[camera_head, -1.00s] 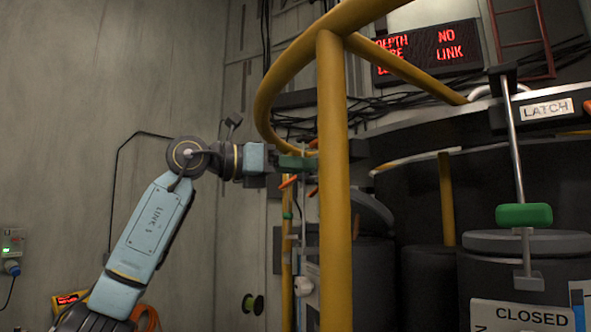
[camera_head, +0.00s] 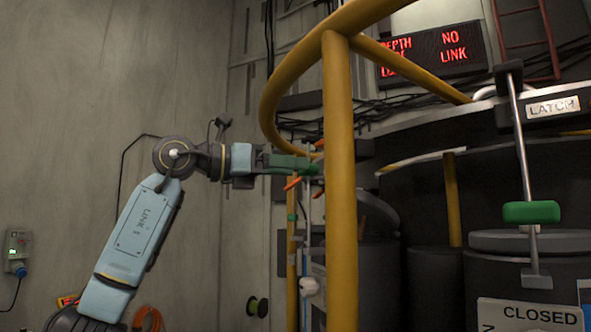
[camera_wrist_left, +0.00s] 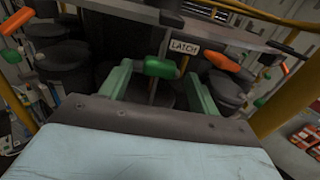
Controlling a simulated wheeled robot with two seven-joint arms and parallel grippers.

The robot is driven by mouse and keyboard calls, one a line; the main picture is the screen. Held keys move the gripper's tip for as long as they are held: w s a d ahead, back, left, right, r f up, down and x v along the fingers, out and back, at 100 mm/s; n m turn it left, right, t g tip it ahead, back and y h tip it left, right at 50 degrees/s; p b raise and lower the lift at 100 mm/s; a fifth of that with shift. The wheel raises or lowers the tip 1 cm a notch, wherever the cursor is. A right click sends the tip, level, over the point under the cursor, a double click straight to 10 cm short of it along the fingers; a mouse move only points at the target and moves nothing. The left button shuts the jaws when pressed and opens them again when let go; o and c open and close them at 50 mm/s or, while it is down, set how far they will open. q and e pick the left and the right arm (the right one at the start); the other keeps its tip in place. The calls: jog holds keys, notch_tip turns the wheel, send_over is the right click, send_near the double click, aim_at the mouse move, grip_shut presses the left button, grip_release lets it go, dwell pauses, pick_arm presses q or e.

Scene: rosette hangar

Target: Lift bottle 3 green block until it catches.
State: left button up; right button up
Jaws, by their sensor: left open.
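My left gripper (camera_head: 308,168) has green fingers and is open, by the thick yellow post. The left wrist view shows its two fingers (camera_wrist_left: 160,88) apart. Ahead, between them in that picture, is a bright green block (camera_wrist_left: 160,67) beside a LATCH plate (camera_wrist_left: 185,46). Another green block (camera_head: 531,212) sits on an upright rod at the right, above a CLOSED sign. I see no bottle number. My right gripper is not in view.
The yellow post (camera_head: 340,200) and its curved rail (camera_head: 275,88) stand close to my left gripper. Orange handles (camera_wrist_left: 220,60) stick out near the block. Dark round bottles (camera_head: 430,280) stand behind. A red display (camera_head: 430,52) reads NO LINK. Bare wall is at the left.

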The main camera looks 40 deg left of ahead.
pick_arm(q)
jog(key=v, duration=0.6)
dwell(0.3)
